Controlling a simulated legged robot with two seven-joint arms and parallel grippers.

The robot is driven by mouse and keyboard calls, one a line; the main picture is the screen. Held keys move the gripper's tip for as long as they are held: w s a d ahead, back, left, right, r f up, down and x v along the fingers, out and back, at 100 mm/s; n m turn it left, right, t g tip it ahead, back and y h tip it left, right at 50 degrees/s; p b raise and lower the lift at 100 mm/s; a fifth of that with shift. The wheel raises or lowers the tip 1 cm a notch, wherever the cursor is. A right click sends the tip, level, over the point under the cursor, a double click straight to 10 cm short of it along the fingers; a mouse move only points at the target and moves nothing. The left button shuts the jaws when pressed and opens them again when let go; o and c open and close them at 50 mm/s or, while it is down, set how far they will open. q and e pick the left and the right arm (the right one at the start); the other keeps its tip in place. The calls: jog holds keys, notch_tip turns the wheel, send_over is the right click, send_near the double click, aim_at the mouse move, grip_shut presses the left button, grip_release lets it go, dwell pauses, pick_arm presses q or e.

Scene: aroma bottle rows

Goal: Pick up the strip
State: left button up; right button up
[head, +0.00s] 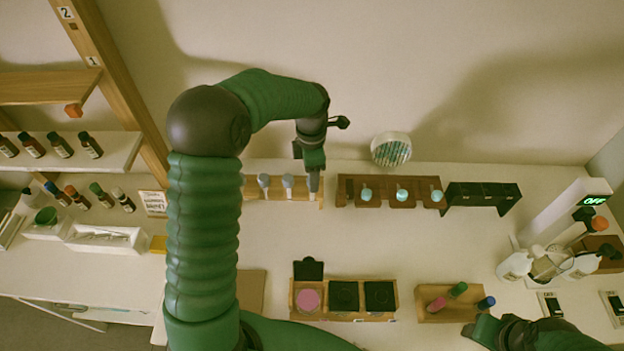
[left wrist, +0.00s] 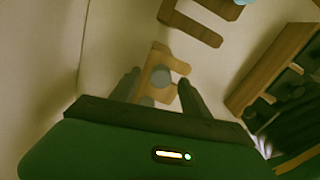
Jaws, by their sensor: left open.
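No separate strip stands out. A round white holder (head: 391,149) at the back shows several thin pale teal stripes, perhaps strips. My left gripper (head: 313,172) reaches down over the right end of a light wooden rack (head: 251,187) that bears grey round-topped pieces (head: 288,182). In the left wrist view my left gripper (left wrist: 158,80) has its fingers apart, with a grey round top (left wrist: 161,75) seen between them; contact cannot be told. My right gripper (head: 485,330) is at the bottom right, its fingers not clear.
A brown rack (head: 420,195) with teal-topped pieces and a black rack (head: 481,195) stand to the right. The middle of the white table (head: 390,245) is clear.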

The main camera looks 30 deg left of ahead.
pick_arm(q)
jog(key=shift+f, duration=0.35)
jog(key=shift+w, duration=0.1)
jog(key=c, duration=1.1)
jog(key=shift+c, duration=0.2)
